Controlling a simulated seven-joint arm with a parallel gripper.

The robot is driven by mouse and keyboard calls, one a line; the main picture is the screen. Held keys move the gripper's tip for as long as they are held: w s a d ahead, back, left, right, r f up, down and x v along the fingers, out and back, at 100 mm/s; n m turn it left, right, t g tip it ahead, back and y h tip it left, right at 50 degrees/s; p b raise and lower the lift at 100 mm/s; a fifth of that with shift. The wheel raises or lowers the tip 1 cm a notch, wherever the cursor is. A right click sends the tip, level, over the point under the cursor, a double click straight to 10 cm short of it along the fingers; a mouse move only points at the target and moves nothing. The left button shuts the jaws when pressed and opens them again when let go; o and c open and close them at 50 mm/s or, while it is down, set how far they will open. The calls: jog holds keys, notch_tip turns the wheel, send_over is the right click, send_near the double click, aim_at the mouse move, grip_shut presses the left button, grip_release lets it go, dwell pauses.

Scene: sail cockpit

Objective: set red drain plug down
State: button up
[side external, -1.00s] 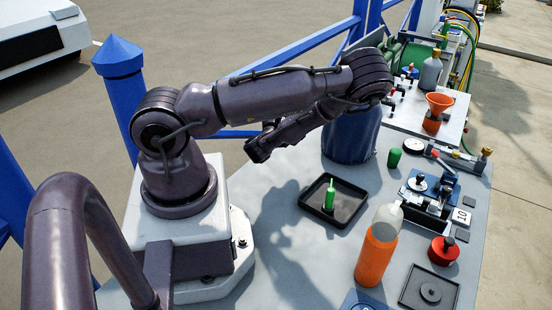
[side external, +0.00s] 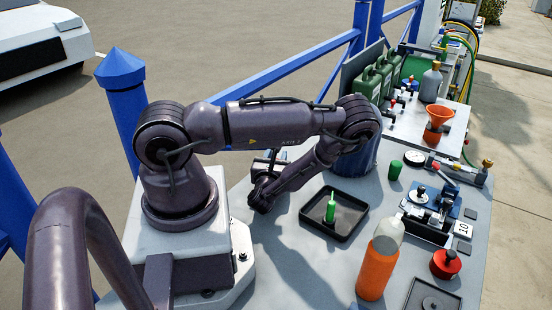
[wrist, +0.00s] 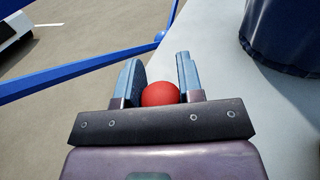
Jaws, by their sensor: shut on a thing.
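The red drain plug (wrist: 160,93) shows as a rounded red shape between the two blue-grey fingers of my gripper (wrist: 158,74) in the wrist view. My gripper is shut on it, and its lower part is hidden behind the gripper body. In the side view my gripper (side external: 269,160) is low at the table's left part, partly behind my wrist. The plug cannot be made out there. Whether it touches the table cannot be told.
A blue drum (side external: 356,160) stands right of my gripper. A black tray (side external: 347,224) holds a green item. An orange bottle (side external: 375,268), a green cup (side external: 395,170) and a red round part with a dark knob (side external: 445,264) stand farther right. A blue rail (wrist: 70,78) runs beside the table.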

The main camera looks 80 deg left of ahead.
jog(key=shift+f, duration=0.2)
jog(key=o, duration=0.9)
jog(key=shift+r, duration=0.1)
